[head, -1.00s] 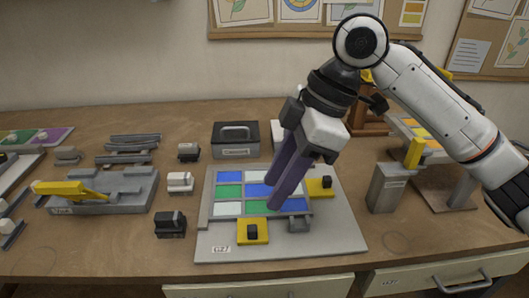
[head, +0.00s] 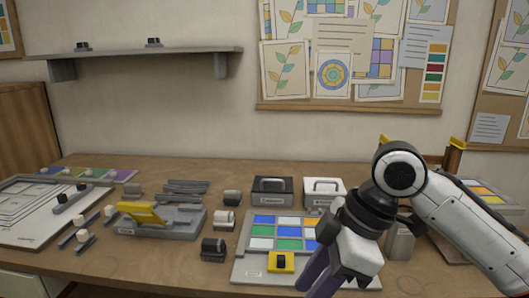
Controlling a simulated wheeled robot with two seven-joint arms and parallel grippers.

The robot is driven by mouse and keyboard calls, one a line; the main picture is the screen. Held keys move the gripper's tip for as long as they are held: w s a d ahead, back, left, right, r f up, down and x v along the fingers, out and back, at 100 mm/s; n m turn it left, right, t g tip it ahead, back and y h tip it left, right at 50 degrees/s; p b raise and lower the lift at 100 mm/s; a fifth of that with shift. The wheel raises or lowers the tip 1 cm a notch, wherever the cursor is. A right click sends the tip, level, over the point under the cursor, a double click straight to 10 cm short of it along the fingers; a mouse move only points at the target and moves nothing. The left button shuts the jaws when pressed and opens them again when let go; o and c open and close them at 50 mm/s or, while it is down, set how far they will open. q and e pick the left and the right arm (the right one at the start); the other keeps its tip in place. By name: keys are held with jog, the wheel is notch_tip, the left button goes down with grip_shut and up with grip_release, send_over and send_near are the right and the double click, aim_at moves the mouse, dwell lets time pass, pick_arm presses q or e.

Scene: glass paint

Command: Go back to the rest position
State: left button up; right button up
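My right gripper (head: 318,272) comes in from the right, pointing down, with two purple fingers. The fingers look slightly apart, with nothing seen between them. It is in front of the right part of the grey board (head: 245,270), which carries a glass panel (head: 262,231) of blue, green and white panes. A yellow block with a black knob (head: 282,262) sits at the panel's front edge. My gripper hides the board's right side. My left gripper is not in view.
A yellow-handled grey tool (head: 145,212) stands left of the board, with several small blocks between. A black box (head: 272,190) and a white box (head: 323,191) stand behind. A grey holder (head: 400,245) is at right. A wall shelf (head: 140,52) hangs above.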

jog(key=s+f+m+t+y, duration=0.1)
jog(key=s+f+m, duration=0.25)
jog(key=f, duration=0.55)
jog(key=s+f+m+t, duration=0.1)
jog(key=s+f+m, duration=0.25)
jog(key=f, duration=0.45)
jog(key=s+d+f+m+t+h, duration=0.1)
jog(key=s+d+f+m+h, duration=0.25)
jog(key=s+d, duration=0.35)
jog(key=s+d+f+m+h, duration=0.2)
jog(key=s+d+f+m, duration=0.3)
jog(key=d, duration=0.3)
jog(key=w+a+f+t+y, duration=0.1)
jog(key=a+f+t, duration=0.1)
jog(key=f, duration=0.4)
jog(key=w+a+f+t+y, duration=0.1)
jog(key=a+f+t, duration=0.2)
jog(key=f, duration=0.4)
jog(key=shift+w+n, duration=0.25)
jog(key=shift+n, duration=0.1)
